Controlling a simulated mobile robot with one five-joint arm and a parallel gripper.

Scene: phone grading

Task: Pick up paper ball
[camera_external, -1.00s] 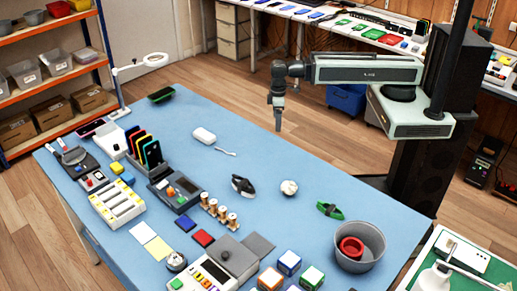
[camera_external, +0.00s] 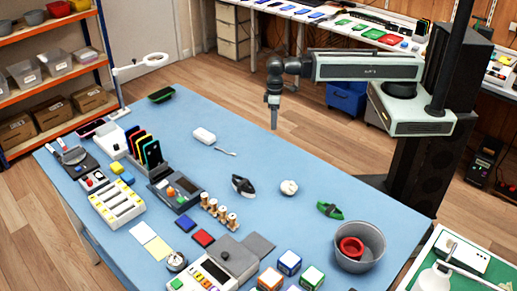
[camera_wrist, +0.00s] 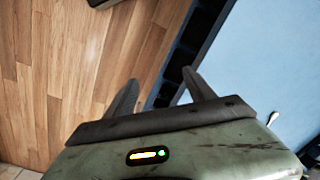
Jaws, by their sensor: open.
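The paper ball (camera_external: 289,187) is a small, crumpled white lump on the blue table, right of the black-and-white strapped item. My gripper (camera_external: 274,122) hangs pointing down near the table's far edge, above and behind the paper ball and well apart from it. In the wrist view my gripper (camera_wrist: 160,85) shows two dark fingers spread apart with nothing between them. The wrist view looks onto the wooden floor and the table edge; the paper ball is not in that view.
A black-and-white item (camera_external: 243,185) lies left of the ball, and a green-and-black item (camera_external: 330,210) to its right. A grey bin (camera_external: 371,259) with a red bowl (camera_external: 350,249) stands at the front right. The blue table (camera_external: 290,150) is clear behind the ball.

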